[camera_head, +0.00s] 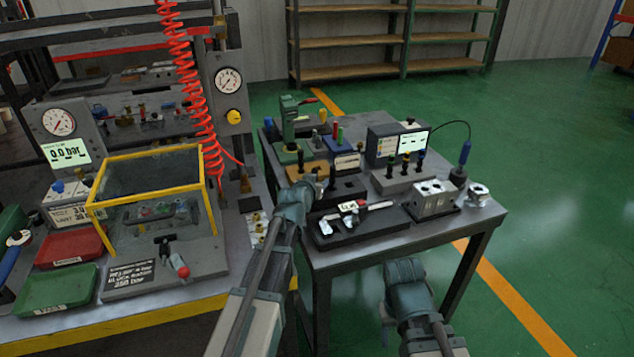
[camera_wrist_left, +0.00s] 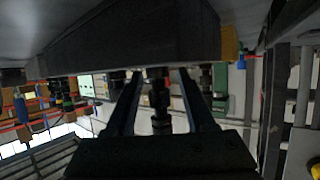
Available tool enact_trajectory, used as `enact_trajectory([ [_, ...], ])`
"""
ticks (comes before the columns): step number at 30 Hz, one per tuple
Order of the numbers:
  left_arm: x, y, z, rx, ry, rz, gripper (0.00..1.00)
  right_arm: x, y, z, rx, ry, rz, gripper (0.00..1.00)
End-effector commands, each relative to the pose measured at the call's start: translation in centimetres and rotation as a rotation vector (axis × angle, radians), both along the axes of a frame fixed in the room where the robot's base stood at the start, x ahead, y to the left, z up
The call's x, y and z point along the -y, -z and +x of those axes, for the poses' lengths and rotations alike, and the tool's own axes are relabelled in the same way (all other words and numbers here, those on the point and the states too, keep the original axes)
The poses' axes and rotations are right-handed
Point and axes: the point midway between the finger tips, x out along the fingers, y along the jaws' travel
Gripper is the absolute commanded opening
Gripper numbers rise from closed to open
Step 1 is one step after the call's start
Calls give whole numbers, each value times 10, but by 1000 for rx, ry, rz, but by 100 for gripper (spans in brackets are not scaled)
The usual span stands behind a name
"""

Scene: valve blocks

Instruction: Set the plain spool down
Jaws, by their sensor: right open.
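In the left wrist view, which looks upside down, a dark stepped spool (camera_wrist_left: 160,98) stands between the two fingers of my left gripper (camera_wrist_left: 160,75). Light background shows on both sides of its near part. Contact at the fingertips is too dark to tell. I cannot tell whether this is the plain spool. A long dark block (camera_wrist_left: 130,38) lies close beyond the fingertips. In the head view my left gripper (camera_head: 314,186) is over the left side of the grey table, its fingertips hardly visible. My right gripper (camera_head: 385,325) is open and empty in front of the table.
The grey table (camera_head: 375,244) also holds a black tray with a caliper (camera_head: 350,222), a dark block (camera_head: 346,188), a metal valve block (camera_head: 433,198) and a screen box (camera_head: 397,142). A yellow-framed guard (camera_head: 150,190) stands on the left bench. Green floor is open at right.

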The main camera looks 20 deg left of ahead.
Motion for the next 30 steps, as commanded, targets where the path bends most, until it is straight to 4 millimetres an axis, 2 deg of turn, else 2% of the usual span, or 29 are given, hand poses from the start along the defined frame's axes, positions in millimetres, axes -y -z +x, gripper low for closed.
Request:
enact_trajectory([
  [11, 0, -5, 0, 0, 0, 0, 54, 0, -5, 0, 0, 0, 0, 50],
  [14, 0, -8, -9, 0, 0, 0, 54, 0, -8, 0, 0, 0, 0, 50],
  [20, 1, -21, -40, 0, 0, 0, 54, 0, -21, 0, 0, 0, 0, 50],
  [30, 1, -47, -102, 0, -1, 0, 54, 0, -47, 0, 0, 0, 0, 50],
])
